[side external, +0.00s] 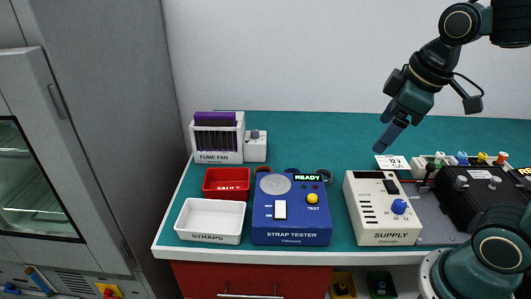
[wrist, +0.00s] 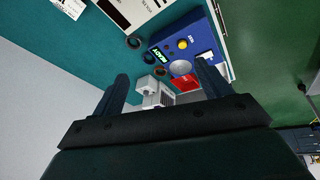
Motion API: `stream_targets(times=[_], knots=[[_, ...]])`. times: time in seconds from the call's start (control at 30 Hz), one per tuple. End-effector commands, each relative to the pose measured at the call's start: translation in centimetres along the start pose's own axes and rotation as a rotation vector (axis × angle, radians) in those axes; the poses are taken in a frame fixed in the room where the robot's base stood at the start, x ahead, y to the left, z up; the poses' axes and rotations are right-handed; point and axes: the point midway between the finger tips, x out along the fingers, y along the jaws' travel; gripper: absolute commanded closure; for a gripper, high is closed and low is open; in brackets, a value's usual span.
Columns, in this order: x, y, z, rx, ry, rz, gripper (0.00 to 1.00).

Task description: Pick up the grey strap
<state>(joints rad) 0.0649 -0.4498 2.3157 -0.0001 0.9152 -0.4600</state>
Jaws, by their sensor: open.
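Several small round straps lie behind the blue strap tester (side external: 291,232), partly hidden by it in the side view. The rightmost one looks dark grey and is probably the grey strap (side external: 326,175); in the wrist view it seems to be the ring nearest the supply (wrist: 133,42). A dark strap (side external: 291,170) and a reddish strap (side external: 263,170) are to its left. Their colours are hard to tell in the wrist view. My gripper (side external: 388,139) is open and empty, raised above the bench, right of and behind the straps. Its two fingers show in the wrist view (wrist: 163,70).
The supply box (side external: 382,225) stands right of the tester, with a black unit (side external: 485,205) beyond. The red fault bin (side external: 225,183), white straps bin (side external: 210,220) and fume fan (side external: 217,145) are left. The green bench (side external: 310,135) behind the straps is clear.

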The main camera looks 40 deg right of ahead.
Motion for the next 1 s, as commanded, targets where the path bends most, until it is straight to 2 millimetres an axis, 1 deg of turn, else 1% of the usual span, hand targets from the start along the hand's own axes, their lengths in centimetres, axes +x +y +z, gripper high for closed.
stream_targets(times=[0.1,0.27,0.5,0.7,0.9,1.0], knots=[[1.2,1.4,-1.6,-0.115,-0.042,-0.016,0.23],[2.9,3.3,-3.4,-0.276,-0.088,-0.045,0.23],[6.4,6.1,-5.7,-0.517,-0.145,-0.106,0.23],[9.9,8.6,-7.1,-0.715,-0.180,-0.172,0.23],[13.8,10.8,-7.8,-0.904,-0.201,-0.247,0.23],[15.5,11.7,-8.0,-0.981,-0.204,-0.279,0.23]])
